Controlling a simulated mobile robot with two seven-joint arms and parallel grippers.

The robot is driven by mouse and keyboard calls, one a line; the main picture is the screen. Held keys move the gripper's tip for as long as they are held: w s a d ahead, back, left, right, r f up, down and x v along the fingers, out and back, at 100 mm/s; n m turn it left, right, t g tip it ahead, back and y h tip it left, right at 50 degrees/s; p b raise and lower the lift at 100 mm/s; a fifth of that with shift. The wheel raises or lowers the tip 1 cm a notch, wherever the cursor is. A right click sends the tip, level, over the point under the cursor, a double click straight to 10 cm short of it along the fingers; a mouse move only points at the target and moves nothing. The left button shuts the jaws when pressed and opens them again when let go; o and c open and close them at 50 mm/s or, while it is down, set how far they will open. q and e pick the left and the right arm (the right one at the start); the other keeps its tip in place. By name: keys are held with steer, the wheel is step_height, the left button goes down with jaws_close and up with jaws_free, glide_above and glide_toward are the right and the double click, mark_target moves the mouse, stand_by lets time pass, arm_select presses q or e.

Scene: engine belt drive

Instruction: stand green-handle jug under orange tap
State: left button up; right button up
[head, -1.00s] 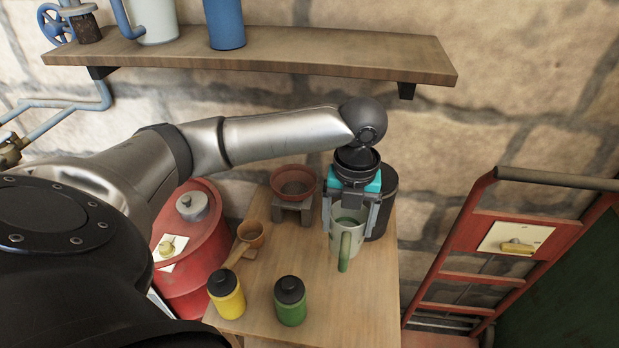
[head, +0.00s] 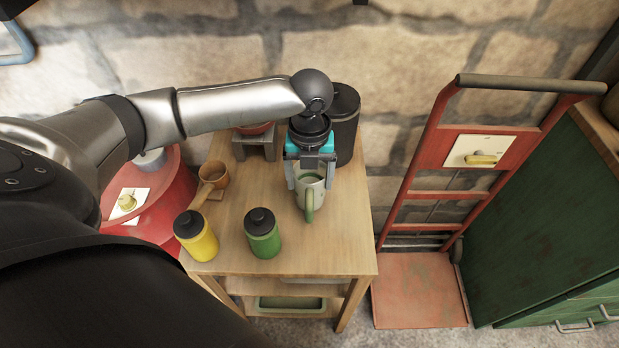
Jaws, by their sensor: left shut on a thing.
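The pale jug with the green handle (head: 318,195) is over the back right part of the wooden table, upright, with its handle towards me. My left gripper (head: 311,181) is shut on it, with one finger on each side near the rim. I cannot tell whether its base touches the table. No tap that is clearly orange shows. A yellow tap-like fitting (head: 127,202) is on a white plate on the red drum at left, and another (head: 481,159) is on the red hand truck. My right gripper is out of view.
A yellow bottle (head: 198,240) and a green bottle (head: 263,238) stand at the table's front left. A dark canister (head: 345,115) is behind the jug. The table's front right is clear. A green cabinet (head: 530,230) is far right.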

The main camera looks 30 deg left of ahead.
arm_select(q)
steer(key=o, duration=1.2)
steer(key=shift+f, duration=0.1)
steer(key=shift+o, duration=0.2)
step_height(320, 180, up, 12)
steer(key=p, duration=0.3)
steer(key=shift+r+p, duration=0.2)
steer(key=shift+p, duration=0.15)
